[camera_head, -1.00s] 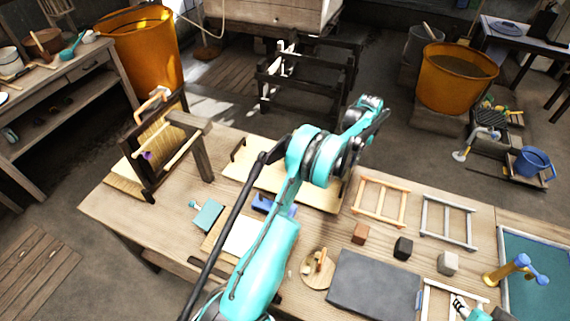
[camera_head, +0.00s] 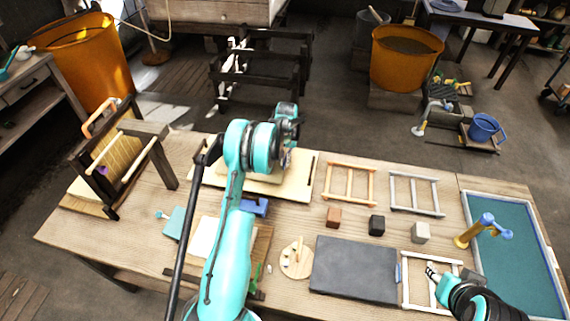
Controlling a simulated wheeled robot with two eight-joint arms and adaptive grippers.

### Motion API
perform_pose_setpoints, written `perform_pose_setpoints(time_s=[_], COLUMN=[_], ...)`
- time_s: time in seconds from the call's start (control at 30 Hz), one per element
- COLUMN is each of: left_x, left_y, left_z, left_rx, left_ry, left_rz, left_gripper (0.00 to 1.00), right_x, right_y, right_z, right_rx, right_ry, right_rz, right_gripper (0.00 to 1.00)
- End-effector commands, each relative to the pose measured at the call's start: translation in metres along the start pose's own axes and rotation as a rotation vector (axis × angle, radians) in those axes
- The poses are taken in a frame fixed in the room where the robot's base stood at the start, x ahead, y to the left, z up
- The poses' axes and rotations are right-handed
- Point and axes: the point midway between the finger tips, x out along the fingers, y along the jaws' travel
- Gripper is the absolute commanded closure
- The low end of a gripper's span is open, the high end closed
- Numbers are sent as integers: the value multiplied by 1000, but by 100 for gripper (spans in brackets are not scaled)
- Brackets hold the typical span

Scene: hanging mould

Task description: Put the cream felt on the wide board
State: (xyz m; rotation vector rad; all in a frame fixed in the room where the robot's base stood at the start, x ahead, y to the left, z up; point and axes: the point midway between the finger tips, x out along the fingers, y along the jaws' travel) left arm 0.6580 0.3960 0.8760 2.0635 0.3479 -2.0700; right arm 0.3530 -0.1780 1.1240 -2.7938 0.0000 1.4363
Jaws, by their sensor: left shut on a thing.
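My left gripper (camera_head: 287,157) is over the wide board (camera_head: 295,190), a pale flat board at the back middle of the bench. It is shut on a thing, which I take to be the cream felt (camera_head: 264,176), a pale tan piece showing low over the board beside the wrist. My arm and wrist hide much of it, so I cannot tell whether it touches the board. My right gripper (camera_head: 436,277) is at the front right, by a white frame (camera_head: 404,287); its jaws are too small to read.
A white sheet (camera_head: 205,238) lies left of my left arm. A dark slab (camera_head: 352,270), several small blocks and an orange frame (camera_head: 348,183) lie right of it. A wooden press (camera_head: 122,165) stands at the left. A teal-lined tray (camera_head: 515,262) is at the right.

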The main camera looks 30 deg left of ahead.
Motion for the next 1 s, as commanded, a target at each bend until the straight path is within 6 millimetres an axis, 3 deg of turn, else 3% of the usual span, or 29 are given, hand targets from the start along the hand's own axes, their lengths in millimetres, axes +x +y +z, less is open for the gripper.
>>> perform_pose_setpoints(time_s=[0.1,0.47,0.57,0.6,1.0], left_x=[17,21,20,20,11], left_y=[1,1,1,1,1], left_z=[0,0,0,0,0], left_rx=[0,0,0,0,0], left_ry=[0,0,0,0,0], left_rz=[0,0,0,0,0], left_gripper=[100,100,75,73,73], right_x=[3,6,6,6,1], right_y=[0,0,0,0,0], right_z=[2,4,4,4,1], right_rx=[0,0,0,0,0], right_ry=[0,0,0,0,0], right_rz=[0,0,0,0,0], right_gripper=[60,60,60,60,60])
